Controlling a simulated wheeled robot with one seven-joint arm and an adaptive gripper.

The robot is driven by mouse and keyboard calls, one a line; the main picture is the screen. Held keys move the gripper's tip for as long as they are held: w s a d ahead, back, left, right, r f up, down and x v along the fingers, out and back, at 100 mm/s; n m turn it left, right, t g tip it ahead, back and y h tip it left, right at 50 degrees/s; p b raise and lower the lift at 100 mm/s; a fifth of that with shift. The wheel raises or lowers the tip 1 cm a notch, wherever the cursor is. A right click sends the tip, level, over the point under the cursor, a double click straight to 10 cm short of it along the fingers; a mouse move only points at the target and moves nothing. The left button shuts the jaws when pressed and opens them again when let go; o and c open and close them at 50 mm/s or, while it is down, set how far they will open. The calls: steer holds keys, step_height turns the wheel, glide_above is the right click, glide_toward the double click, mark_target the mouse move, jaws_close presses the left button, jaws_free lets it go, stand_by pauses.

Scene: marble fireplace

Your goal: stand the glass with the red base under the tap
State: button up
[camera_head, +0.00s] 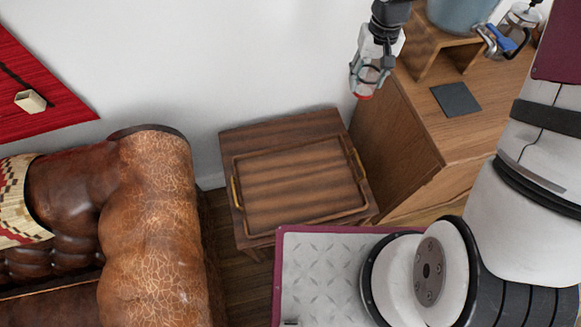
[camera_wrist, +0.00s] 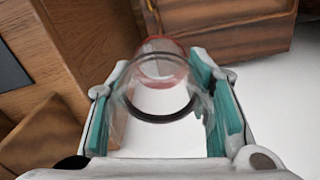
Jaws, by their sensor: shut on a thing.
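The clear glass with the red base (camera_head: 364,95) is in my gripper (camera_head: 371,72), in the air beside the left end of the wooden cabinet. In the wrist view my gripper (camera_wrist: 160,90) is shut on the glass (camera_wrist: 158,68), with a teal pad on each side. Its dark rim is near the camera and its red base away from it. The tap (camera_head: 487,40), with a blue handle, is at the front of a blue-grey vessel (camera_head: 458,14) on a wooden stand. A dark square mat (camera_head: 456,98) lies on the cabinet in front of the stand.
The wooden cabinet (camera_head: 475,130) has bare top around the mat. A glass pot-like thing (camera_head: 521,16) stands at its back right, partly cut off. A low table with a wooden tray (camera_head: 300,187) is left of the cabinet. A brown leather sofa (camera_head: 150,220) is at the left.

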steer(key=s+a+f+n+b, duration=0.1)
steer(key=s+a+f+b, duration=0.1)
steer(key=f+b, duration=0.5)
steer(key=s+a+f+n+b, duration=0.1)
steer(key=s+a+f+b, duration=0.1)
steer(key=f+b, duration=0.5)
steer(key=s+a+f+b, duration=0.3)
steer(key=f+b, duration=0.4)
steer(key=f, duration=0.5)
steer(key=shift+s+f+n, duration=0.2)
steer(key=shift+s+n, duration=0.2)
steer(key=shift+s, duration=0.35)
steer(key=shift+a+f, duration=0.1)
steer(key=shift+a, duration=0.05)
steer(key=w+a, duration=0.2)
steer(key=w, duration=0.2)
steer(key=w+a+f+b, duration=0.1)
steer(key=w+a, duration=0.2)
steer(key=w, duration=0.2)
steer(key=w+a+b, duration=0.1)
steer(key=w+a, duration=0.1)
steer(key=w, duration=0.2)
steer(key=shift+w+a+f, duration=0.25)
steer(key=shift+w+a, duration=0.05)
steer(key=shift+a, duration=0.05)
steer(key=shift+f+b, duration=0.55)
steer(key=shift+f, duration=1.2)
steer(key=o, duration=1.3)
steer(key=shift+f, duration=0.15)
